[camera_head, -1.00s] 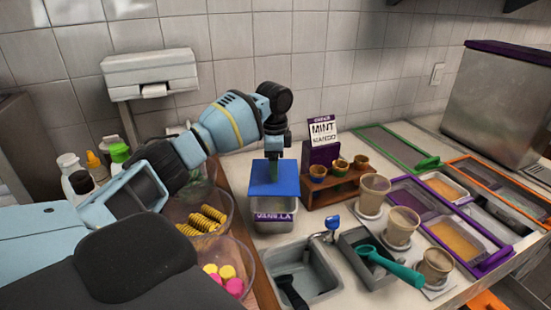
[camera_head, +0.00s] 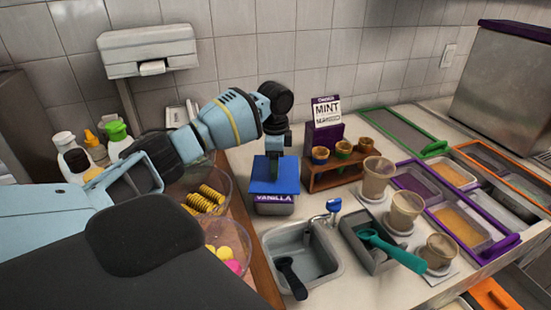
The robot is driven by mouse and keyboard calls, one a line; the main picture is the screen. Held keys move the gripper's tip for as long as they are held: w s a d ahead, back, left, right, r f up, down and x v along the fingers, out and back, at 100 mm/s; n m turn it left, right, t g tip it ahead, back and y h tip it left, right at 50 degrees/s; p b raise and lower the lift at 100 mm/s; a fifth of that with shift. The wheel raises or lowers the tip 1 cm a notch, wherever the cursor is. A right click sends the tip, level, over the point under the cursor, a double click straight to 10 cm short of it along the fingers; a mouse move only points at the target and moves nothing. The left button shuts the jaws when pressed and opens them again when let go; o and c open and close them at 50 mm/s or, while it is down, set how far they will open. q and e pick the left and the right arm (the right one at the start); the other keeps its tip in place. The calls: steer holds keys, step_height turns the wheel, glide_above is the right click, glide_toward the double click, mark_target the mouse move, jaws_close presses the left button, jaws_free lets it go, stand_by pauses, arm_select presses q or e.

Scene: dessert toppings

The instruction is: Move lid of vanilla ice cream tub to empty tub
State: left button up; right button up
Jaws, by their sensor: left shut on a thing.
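A flat blue lid (camera_head: 275,186) is held by my left gripper (camera_head: 274,172), which comes down on it from above and is shut on it. The lid is roughly level and covers the top of a grey tub (camera_head: 274,208) with a purple VANILLA label. It hides the tub's inside. The lid's front edge shows just above the label; whether it is fully seated cannot be told. My right gripper is not in view.
In front are a small sink (camera_head: 335,262) and a grey scoop tray (camera_head: 352,232). Clear bowls of toppings (camera_head: 222,178) stand left. A lidded freezer case (camera_head: 470,234) lies right.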

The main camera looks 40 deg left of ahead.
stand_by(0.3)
arm_select(q)
steer(key=o, duration=1.1)
steer(key=shift+c, duration=0.2)
steer(key=shift+r, duration=0.1)
step_height(320, 180, up, 8)
steer(key=shift+f, duration=0.2)
steer(key=shift+f, duration=0.1)
